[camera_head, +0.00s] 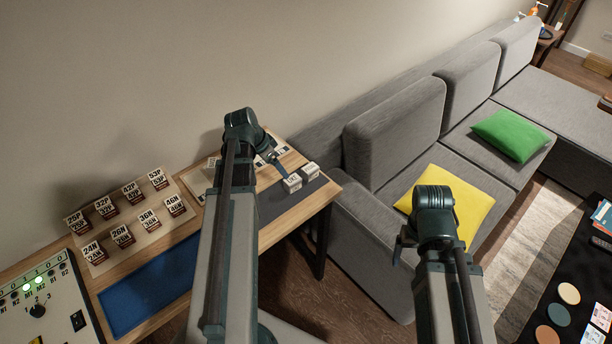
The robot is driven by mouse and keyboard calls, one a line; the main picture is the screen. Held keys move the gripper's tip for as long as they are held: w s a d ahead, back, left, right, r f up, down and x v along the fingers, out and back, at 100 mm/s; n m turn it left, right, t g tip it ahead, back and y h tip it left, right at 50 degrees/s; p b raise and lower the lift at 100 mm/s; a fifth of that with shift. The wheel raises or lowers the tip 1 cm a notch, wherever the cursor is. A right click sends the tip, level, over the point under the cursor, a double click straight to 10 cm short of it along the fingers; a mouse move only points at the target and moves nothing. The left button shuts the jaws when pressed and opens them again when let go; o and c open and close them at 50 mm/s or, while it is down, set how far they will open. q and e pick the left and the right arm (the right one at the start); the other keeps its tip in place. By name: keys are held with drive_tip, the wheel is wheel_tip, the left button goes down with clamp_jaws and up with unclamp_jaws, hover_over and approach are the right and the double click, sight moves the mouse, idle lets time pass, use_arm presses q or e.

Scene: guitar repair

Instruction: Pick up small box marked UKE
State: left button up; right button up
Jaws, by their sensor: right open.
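Two small white boxes with dark lettering stand side by side on a dark grey mat (290,202) at the right end of the wooden table. They are the nearer box (292,184) and the farther box (310,172). The print is too small to tell surely which one reads UKE. My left gripper (278,164) is above the mat, just behind and left of the boxes, mostly hidden by its own wrist; its jaws cannot be made out. My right gripper (398,250) is open and empty, off the table's right side, in front of the grey sofa.
Several labelled blocks (130,190) stand on a board on the table's left part. A blue mat (150,284) lies in front of them, and a control panel (45,305) is at the lower left. The grey sofa (385,130) with a yellow cushion (465,195) stands right of the table.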

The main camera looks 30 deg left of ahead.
sight(291, 180)
use_arm(q)
drive_tip(key=b+x, duration=0.5)
drive_tip(key=a+b+x, duration=0.1)
drive_tip(key=b+x, duration=0.1)
drive_tip(key=shift+w+d+f+b, duration=0.1)
drive_tip(key=shift+w+f+b, duration=0.2)
drive_tip(key=shift+f, duration=0.1)
drive_tip(key=shift+w+d+f, duration=0.1)
drive_tip(key=shift+w+f, duration=0.05)
drive_tip(key=shift+w, duration=0.05)
drive_tip(key=shift+f+b, duration=0.1)
drive_tip(key=shift+b, duration=0.2)
drive_tip(key=b+x, duration=0.2)
drive_tip(key=d+b+x, duration=0.1)
drive_tip(key=b+x, duration=0.1)
drive_tip(key=x, duration=0.1)
drive_tip(key=shift+w, duration=0.15)
drive_tip(key=shift+c, duration=0.3)
clamp_jaws()
